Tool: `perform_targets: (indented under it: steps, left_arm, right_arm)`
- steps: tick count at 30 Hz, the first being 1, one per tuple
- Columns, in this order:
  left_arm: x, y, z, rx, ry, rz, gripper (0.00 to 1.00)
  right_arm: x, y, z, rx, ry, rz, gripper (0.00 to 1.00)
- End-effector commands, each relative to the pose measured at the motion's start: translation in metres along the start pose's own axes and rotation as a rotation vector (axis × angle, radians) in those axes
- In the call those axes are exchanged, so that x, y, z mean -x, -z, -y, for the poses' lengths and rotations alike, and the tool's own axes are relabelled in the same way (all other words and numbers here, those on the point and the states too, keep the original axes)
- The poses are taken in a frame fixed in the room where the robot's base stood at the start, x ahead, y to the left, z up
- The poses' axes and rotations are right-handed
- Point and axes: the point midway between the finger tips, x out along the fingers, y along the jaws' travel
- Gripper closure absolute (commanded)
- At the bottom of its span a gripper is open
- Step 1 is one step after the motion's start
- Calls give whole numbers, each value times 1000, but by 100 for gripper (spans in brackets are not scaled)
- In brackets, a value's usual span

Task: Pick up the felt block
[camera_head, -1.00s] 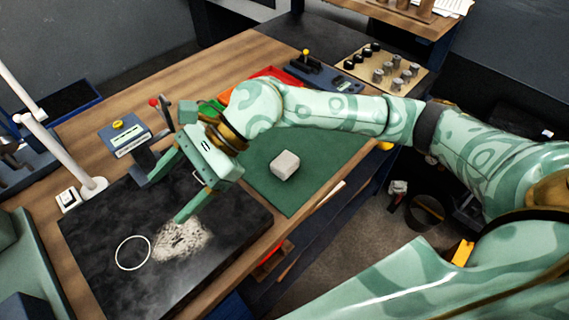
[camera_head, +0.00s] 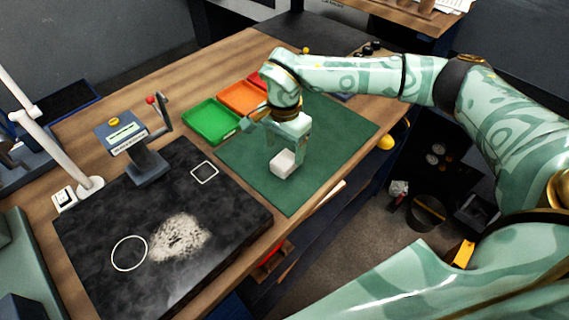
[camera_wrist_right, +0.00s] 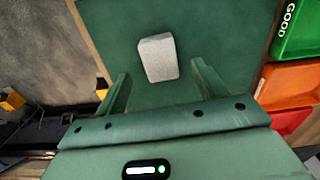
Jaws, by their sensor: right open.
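The felt block (camera_head: 282,164) is a small pale grey block lying on the green mat (camera_head: 338,137). In the right wrist view the felt block (camera_wrist_right: 158,58) lies on the mat, a little beyond my fingertips and between their lines. My right gripper (camera_head: 290,153) is over the mat, close to the block, with its fingers pointing down. In the right wrist view my right gripper (camera_wrist_right: 159,76) is open, with nothing between its fingers. I cannot tell the exact height of the fingers above the mat. My left gripper is not in view.
Green (camera_head: 211,121), orange (camera_head: 240,97) and red trays stand behind the mat. A dark slab (camera_head: 95,245) with a pale speckled patch and a white ring lies at left. A height gauge with a red-knobbed lever (camera_head: 150,165) stands on the slab's back edge.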

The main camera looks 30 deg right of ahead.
Motion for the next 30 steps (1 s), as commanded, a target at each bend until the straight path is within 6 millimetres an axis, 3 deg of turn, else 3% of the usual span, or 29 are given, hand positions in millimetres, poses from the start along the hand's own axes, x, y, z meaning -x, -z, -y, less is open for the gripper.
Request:
perform_targets:
  steps: [10,19,20,25,30]
  left_arm:
    - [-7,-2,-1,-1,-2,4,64]
    - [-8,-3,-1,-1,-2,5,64]
    - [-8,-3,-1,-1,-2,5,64]
    - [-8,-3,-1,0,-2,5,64]
    - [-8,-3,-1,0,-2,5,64]
  right_arm:
    - [-47,1,-1,1,-1,2,29]
    - [-54,2,0,1,2,0,29]
    - [-54,2,0,1,2,0,32]
    - [-54,2,0,1,2,0,77]
    - [-54,2,0,1,2,0,77]
